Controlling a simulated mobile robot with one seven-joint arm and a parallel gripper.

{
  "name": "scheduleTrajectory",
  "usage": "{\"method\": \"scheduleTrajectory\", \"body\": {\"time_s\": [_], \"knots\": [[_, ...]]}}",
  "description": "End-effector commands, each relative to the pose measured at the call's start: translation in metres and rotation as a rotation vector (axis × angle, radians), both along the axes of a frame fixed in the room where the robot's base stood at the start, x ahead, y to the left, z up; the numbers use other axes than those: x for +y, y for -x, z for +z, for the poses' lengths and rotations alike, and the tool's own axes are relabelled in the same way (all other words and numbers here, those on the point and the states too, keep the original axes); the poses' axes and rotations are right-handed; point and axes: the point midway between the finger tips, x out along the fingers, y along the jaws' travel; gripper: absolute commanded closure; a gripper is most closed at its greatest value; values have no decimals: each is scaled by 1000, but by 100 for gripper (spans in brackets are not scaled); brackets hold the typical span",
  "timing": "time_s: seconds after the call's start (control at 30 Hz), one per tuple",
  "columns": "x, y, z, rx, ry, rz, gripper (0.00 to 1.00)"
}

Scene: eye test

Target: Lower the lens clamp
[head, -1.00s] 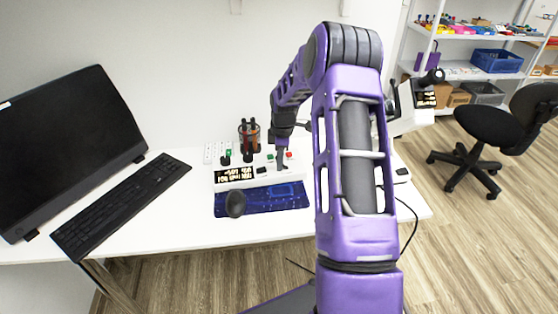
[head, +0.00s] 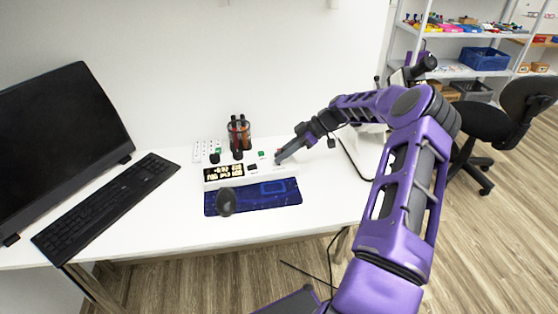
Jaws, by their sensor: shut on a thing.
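My gripper (head: 279,160) is at the right end of a low white device (head: 212,185) on the desk, pointing down and to the left. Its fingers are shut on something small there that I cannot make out. A red part (head: 278,151) shows just beside the fingertips. The device has a dark display (head: 223,172) with pale marks. I cannot pick out a lens clamp for certain. A white instrument with a black eyepiece (head: 428,64) stands at the right, partly behind my arm.
A blue circuit-patterned mat (head: 262,200) lies in front, with a dark mouse (head: 227,202) at its left. A pen holder (head: 239,136) stands behind the device. A keyboard (head: 107,207) and monitor (head: 60,150) are at left. The desk right of the mat (head: 335,190) is clear.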

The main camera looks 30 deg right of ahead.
Motion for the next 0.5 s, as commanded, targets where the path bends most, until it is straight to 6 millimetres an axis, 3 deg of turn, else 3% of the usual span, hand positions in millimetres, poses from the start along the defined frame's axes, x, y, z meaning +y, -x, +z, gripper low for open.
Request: {"method": "scheduleTrajectory", "body": {"time_s": [0.5], "knots": [[-6, 1, -3, -33, -152, 1, 100]]}}
